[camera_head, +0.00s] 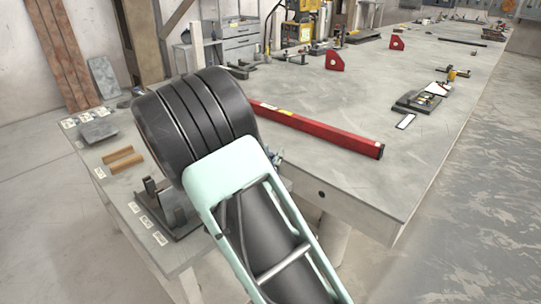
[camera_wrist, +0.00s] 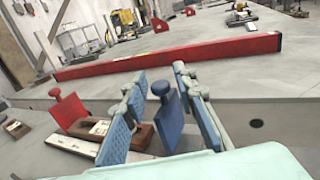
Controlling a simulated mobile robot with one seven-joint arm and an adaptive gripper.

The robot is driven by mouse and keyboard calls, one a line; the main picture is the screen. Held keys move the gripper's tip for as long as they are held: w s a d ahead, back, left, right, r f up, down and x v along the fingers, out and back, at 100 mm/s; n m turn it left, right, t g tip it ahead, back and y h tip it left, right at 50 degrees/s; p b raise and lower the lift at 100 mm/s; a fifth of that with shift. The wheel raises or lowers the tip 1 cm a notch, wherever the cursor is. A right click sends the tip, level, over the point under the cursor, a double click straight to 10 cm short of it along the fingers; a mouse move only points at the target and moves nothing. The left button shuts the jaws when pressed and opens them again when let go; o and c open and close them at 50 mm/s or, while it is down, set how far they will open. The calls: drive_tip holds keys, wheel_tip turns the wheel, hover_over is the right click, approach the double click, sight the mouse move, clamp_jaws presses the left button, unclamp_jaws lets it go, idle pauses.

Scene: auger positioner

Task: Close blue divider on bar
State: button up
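In the wrist view, the blue divider (camera_wrist: 170,124), a flat blue plate with a round knob on top, stands between the two fingers of my gripper (camera_wrist: 158,118). My gripper is open, with blue pads on its fingers. The divider is nearer the right finger; I cannot tell whether they touch. A pale bar (camera_wrist: 74,145) with wooden pieces on it runs behind the left finger; its right part is hidden. A red divider (camera_wrist: 67,111) with a knob stands by it at the left. In the head view, my arm hides most of the gripper and the divider.
A long red beam (camera_head: 322,130) lies on the large grey table (camera_head: 380,185) behind the gripper. Red triangular holders (camera_head: 334,61) stand farther back. A smaller side table (camera_head: 100,185) at left carries wooden blocks (camera_head: 124,159) and a dark metal fixture (camera_head: 168,205).

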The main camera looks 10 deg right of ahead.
clamp_jaws()
drive_tip(key=shift+w+a, duration=0.6)
drive_tip(key=shift+w, duration=0.15)
drive_tip(key=shift+w+a, duration=0.55)
drive_tip(key=shift+w, duration=0.2)
drive_tip(key=shift+o, duration=1.4)
unclamp_jaws()
drive_tip(key=shift+s, duration=0.1)
